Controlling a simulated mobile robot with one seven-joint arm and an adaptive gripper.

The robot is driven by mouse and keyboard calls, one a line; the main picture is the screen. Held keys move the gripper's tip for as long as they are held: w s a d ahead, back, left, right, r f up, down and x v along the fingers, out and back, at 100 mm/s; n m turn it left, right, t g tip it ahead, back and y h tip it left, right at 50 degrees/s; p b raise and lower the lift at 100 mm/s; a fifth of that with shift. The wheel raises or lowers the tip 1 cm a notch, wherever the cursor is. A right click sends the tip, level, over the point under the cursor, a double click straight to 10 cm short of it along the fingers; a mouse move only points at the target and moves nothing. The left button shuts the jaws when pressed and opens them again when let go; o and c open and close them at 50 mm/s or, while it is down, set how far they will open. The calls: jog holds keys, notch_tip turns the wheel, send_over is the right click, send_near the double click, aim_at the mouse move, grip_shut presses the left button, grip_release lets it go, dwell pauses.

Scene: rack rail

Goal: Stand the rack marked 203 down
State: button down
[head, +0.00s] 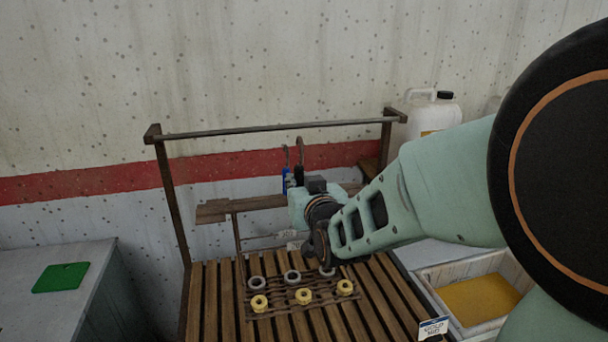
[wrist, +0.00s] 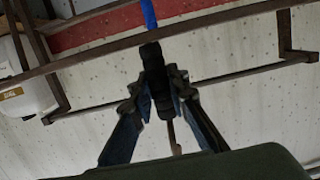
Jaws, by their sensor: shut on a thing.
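My gripper (head: 303,190) is at the middle of the wooden frame, below and in front of its top rail (head: 270,129). In the wrist view its fingers (wrist: 160,98) are shut on a dark block (wrist: 153,62). A thin brown hook (head: 300,145) rises above the gripper. A brown board (head: 240,206) with a thin upright (head: 238,238) under it shows behind and left of the gripper, above the slatted top; it looks like part of a rack. My gripper and arm hide much of it. I cannot read a 203 mark.
A lattice with several yellow and grey rings (head: 303,296) lies on the slatted top (head: 212,300). A bin with yellow contents (head: 425,275) stands right, a white jug (head: 436,112) behind. A green board (head: 60,277) lies on the left bench (head: 70,310). A small label (head: 433,327) is at front right.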

notch_tip(320, 180, down, 6)
jog(key=b, duration=0.3)
jog(key=shift+r+b, duration=0.1)
jog(key=shift+b, duration=0.2)
jog(key=f+b, duration=0.2)
jog(key=shift+b, duration=0.4)
jog(key=shift+f, duration=0.1)
jog(key=c, duration=1.9)
grip_release()
jog(key=shift+c, duration=0.2)
jog(key=o, duration=0.4)
jog(key=shift+s+f, duration=0.1)
jog(key=shift+f, duration=0.1)
jog(key=o, duration=1.4)
jog(key=shift+r, duration=0.1)
